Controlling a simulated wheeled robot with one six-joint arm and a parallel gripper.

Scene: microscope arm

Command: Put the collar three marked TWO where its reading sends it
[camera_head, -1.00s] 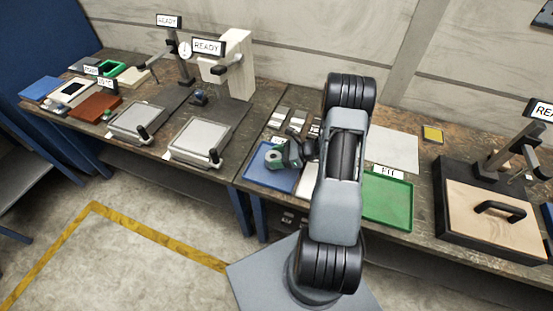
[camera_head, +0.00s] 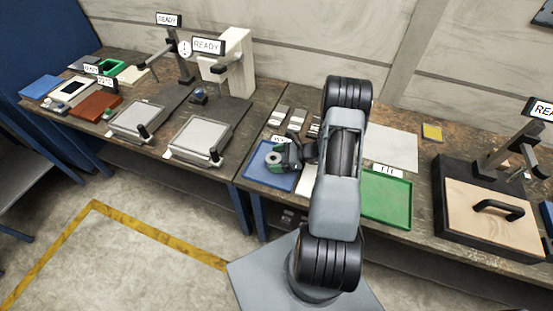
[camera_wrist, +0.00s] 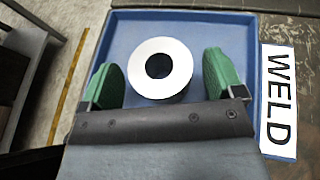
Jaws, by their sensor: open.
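A pale grey collar (camera_wrist: 141,76) with a round hole lies in a blue tray (camera_wrist: 218,25); no mark shows on its face. A white label reading WELD (camera_wrist: 279,100) lies along the tray's right side. My gripper (camera_wrist: 163,72) is open, with one green finger on each side of the collar and gaps between. In the head view my gripper (camera_head: 276,157) is low over the blue tray (camera_head: 264,180) at the near left of the right bench. A green tray (camera_head: 386,197) with a label reading FIT stands right of my arm.
Several small grey blocks (camera_head: 277,115) lie behind the blue tray. A wooden-topped box with a black handle (camera_head: 500,210) stands at right. The left bench holds lidded silver boxes (camera_head: 200,139) and stands with READY signs (camera_head: 208,47).

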